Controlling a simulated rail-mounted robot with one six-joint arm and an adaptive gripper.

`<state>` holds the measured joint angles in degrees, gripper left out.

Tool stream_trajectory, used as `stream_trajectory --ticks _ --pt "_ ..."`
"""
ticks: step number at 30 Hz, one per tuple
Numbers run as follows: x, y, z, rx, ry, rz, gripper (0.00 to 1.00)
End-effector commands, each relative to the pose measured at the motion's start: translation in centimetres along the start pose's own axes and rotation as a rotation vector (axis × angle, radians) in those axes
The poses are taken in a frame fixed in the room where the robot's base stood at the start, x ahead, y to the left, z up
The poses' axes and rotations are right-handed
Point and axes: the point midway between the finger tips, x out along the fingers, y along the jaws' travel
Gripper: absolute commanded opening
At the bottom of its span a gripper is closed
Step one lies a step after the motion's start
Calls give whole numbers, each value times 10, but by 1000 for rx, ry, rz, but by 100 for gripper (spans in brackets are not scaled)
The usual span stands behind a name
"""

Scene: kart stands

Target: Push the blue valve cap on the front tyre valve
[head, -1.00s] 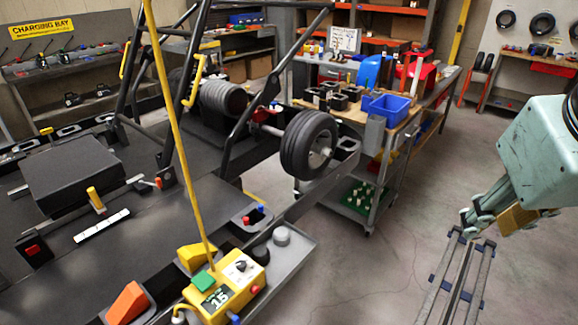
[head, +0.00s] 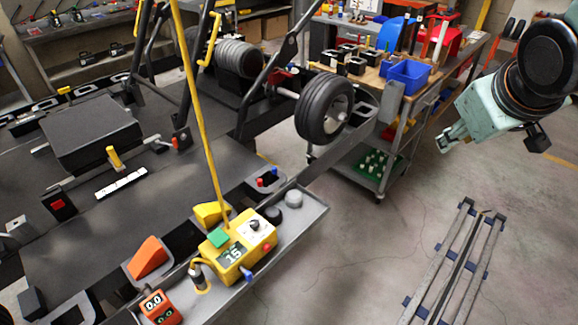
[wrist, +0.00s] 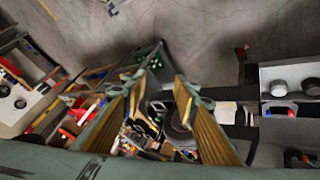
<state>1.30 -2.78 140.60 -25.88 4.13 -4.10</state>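The front tyre (head: 322,108) is a black wheel with a pale hub on the kart, at the upper middle of the head view. I cannot make out a valve or cap on it. A small blue cap (head: 261,183) stands beside a red one (head: 274,171) in a dark holder on the kart's side. My gripper (head: 447,139) is right of the tyre, apart from it, above the floor. In the wrist view its two tan-padded fingers (wrist: 155,84) are spread with nothing held. Part of a dark wheel (wrist: 178,125) shows beyond them.
A cart (head: 441,77) with a blue bin (head: 408,74) and a green tray (head: 371,164) stands behind the tyre. A yellow box (head: 240,243) with a cable sits on the kart's side tray. A metal rack (head: 458,262) lies on the floor at right. The floor between is clear.

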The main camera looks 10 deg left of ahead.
Motion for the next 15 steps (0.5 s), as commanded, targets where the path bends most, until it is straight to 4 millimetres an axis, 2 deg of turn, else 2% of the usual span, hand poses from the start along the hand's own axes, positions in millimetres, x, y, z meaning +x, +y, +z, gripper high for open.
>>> stream_trajectory --ticks 8,15 --pt "48 -10 -28 -92 69 -39 27" --pt "86 -27 -49 -166 135 -85 27"
